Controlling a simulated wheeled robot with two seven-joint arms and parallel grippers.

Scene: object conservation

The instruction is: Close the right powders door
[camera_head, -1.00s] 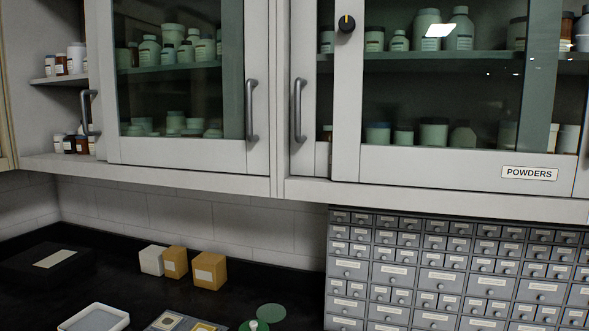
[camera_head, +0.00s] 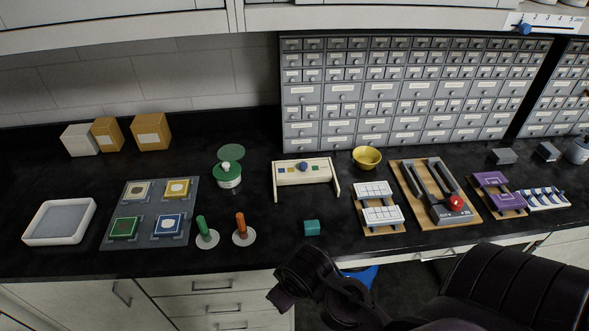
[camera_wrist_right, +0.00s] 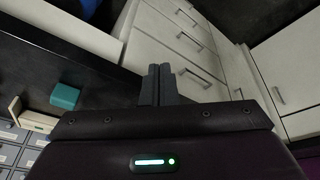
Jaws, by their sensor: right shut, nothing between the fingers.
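The right powders door is not in view now; the head view shows only the bottom edge of the upper cabinet (camera_head: 110,27) along the top. My right arm (camera_head: 480,290) reaches in from the lower right of the head view, in front of the counter. My right gripper (camera_wrist_right: 157,85) shows in the right wrist view with its two dark fingers together and nothing between them. It points toward the white drawers below the counter, well below the upper cabinet. My left gripper is not in view.
The black counter (camera_head: 60,262) holds a white tray (camera_head: 60,222), a yellow bowl (camera_head: 367,158), a teal block (camera_head: 312,228) and a board with a red-knobbed lever (camera_head: 456,203). A grey drawer cabinet (camera_head: 420,95) stands behind. White drawers (camera_head: 225,285) lie below the counter.

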